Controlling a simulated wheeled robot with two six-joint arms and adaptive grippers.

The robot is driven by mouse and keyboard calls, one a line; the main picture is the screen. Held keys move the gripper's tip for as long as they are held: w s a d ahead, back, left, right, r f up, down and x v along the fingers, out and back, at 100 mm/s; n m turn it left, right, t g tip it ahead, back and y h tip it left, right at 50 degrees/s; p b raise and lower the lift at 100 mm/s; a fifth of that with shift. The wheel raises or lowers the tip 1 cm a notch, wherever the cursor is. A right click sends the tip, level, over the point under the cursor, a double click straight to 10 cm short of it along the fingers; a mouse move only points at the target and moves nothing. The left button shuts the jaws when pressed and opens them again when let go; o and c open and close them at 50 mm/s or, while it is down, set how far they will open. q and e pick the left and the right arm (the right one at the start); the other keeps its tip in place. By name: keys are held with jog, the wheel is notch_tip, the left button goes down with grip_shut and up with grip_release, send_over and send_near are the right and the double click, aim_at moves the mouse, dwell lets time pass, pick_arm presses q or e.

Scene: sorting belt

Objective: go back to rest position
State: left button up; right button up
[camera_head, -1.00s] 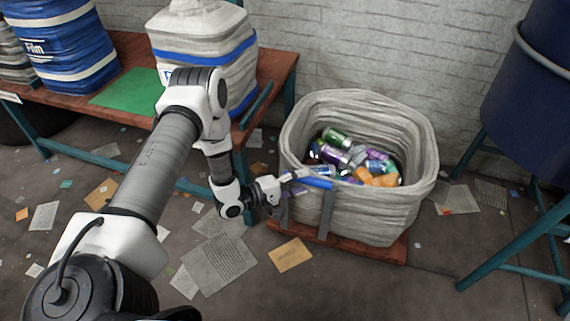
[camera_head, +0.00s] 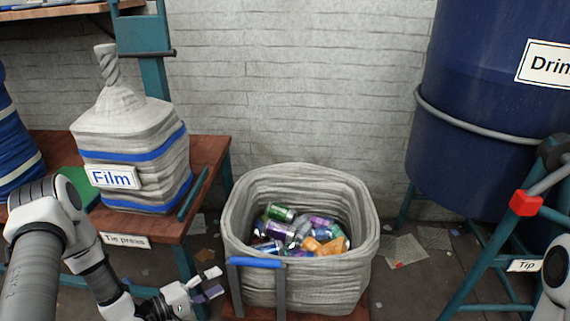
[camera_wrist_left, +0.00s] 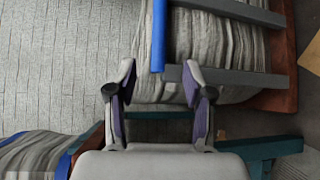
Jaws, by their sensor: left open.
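My left gripper (camera_head: 212,284) is low in the head view, just left of the grey bag-lined bin (camera_head: 345,270). Its fingers are spread and nothing is between them. In the left wrist view the open left gripper (camera_wrist_left: 159,80) faces the bin side, with the blue handle (camera_wrist_left: 158,35) beyond the fingertips. The blue handle (camera_head: 257,262) sits on a grey frame at the bin's front left. My right gripper is out of sight; only a white part of my right arm shows at the lower right edge.
Several cans (camera_head: 300,232) lie in the bin. A bench (camera_head: 205,160) with a "Film" sack (camera_head: 140,135) stands at the left. A large blue drum (camera_head: 480,110) and a teal frame with a red-capped lever (camera_head: 526,203) stand at the right.

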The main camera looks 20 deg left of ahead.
pick_arm(q)
jog(key=shift+d, duration=0.1)
jog(key=s+d+f+m+g+p, duration=0.1)
jog(key=s+d+f+m+g, duration=0.15)
jog(key=d, duration=0.35)
jog(key=s+d+f+m+g+y, duration=0.1)
jog(key=d+g, duration=0.2)
jog(key=d, duration=0.2)
jog(key=s+d+f+m+g+p, duration=0.1)
jog(key=s+d+f+m+g, duration=0.1)
jog(key=d, duration=0.4)
jog(key=s+a+f+m+g+y, duration=0.2)
jog(key=s+a+m+g+y, duration=0.15)
jog(key=s, duration=0.45)
jog(key=s+a+f+m+g+y, duration=0.2)
jog(key=s+a+m+g+y, duration=0.15)
jog(key=s, duration=0.45)
notch_tip(320, 180, up, 38)
jog(key=p, duration=3.7)
jog(key=shift+w+d+r+m+p, duration=0.15)
jog(key=shift+w+d+m+p, duration=0.1)
jog(key=shift+d+m+p, duration=0.15)
jog(key=shift+a, duration=0.1)
